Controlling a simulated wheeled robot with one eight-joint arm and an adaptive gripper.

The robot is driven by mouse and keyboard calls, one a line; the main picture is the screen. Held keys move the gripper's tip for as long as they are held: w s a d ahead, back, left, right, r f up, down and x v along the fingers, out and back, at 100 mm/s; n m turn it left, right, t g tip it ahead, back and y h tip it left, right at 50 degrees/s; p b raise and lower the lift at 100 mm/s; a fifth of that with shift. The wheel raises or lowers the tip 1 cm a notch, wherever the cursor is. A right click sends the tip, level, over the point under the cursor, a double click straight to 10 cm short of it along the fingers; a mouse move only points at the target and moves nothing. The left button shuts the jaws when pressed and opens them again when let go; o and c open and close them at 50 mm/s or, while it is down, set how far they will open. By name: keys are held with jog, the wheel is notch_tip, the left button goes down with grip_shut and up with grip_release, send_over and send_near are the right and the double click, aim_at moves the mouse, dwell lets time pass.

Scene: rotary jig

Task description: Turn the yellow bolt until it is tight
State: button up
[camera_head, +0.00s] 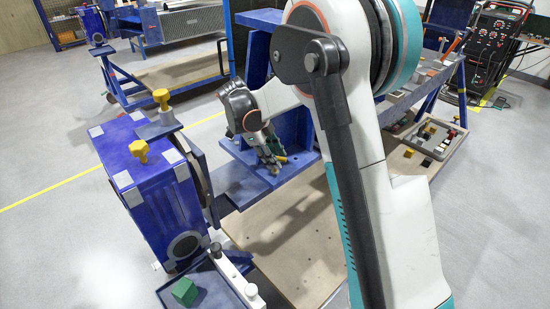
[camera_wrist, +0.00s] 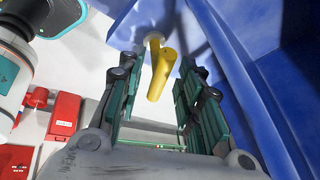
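In the wrist view, a yellow bolt (camera_wrist: 162,72) with a bar-like handle sits at a pale round fitting on a blue surface. My gripper (camera_wrist: 157,82) has its two dark green fingers on either side of it, with a gap visible on both sides. In the head view, my gripper (camera_head: 268,158) is inside the blue bracket (camera_head: 292,128), and a small bit of yellow (camera_head: 281,159) shows beside the fingers. The rest of that bolt is hidden there. I cannot tell how far the bolt is screwed in.
A blue box-shaped jig part (camera_head: 150,195) at left carries two other yellow knobs (camera_head: 139,150). A green block (camera_head: 185,291) lies on a blue tray at the front. A grey tray of small parts (camera_head: 428,140) stands at right. Bracket walls stand close around my gripper.

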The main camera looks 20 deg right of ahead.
jog(key=s+v, duration=0.1)
jog(key=v, duration=1)
jog(key=shift+w, duration=0.45)
